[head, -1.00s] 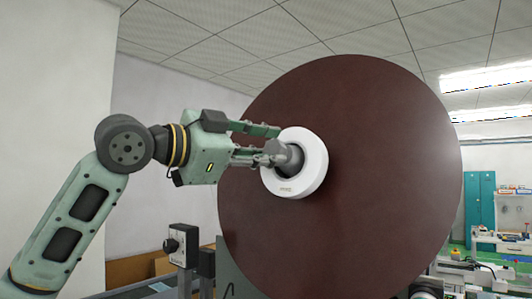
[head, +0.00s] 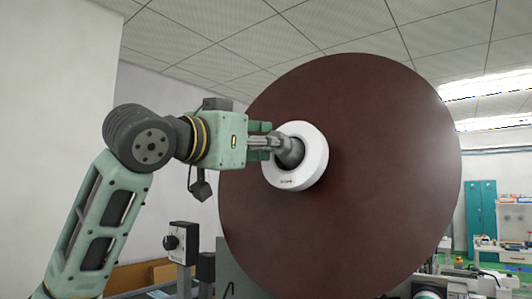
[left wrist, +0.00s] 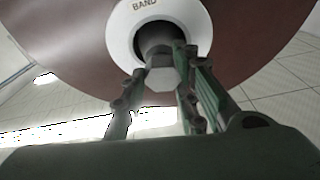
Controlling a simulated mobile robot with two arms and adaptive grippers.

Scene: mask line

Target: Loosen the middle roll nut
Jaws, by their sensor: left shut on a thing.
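A large dark-red roll (head: 385,170) fills the middle of the head view, its round face towards me. Its white core ring (head: 314,165) surrounds a grey nut (head: 291,152) that sticks out from the centre. My left gripper (head: 272,146) comes in from the left, level with the nut, and is shut on it. In the left wrist view the fingers (left wrist: 160,85) close on both sides of the grey nut (left wrist: 162,75), in front of the white ring (left wrist: 205,35). The finger contact is partly hidden in the head view. My right gripper is not in view.
A grey control box with a black knob (head: 180,243) stands below my left arm. Teal cabinets (head: 481,215) and a workbench (head: 510,252) are far back on the right. A pale wall (head: 60,100) is on the left.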

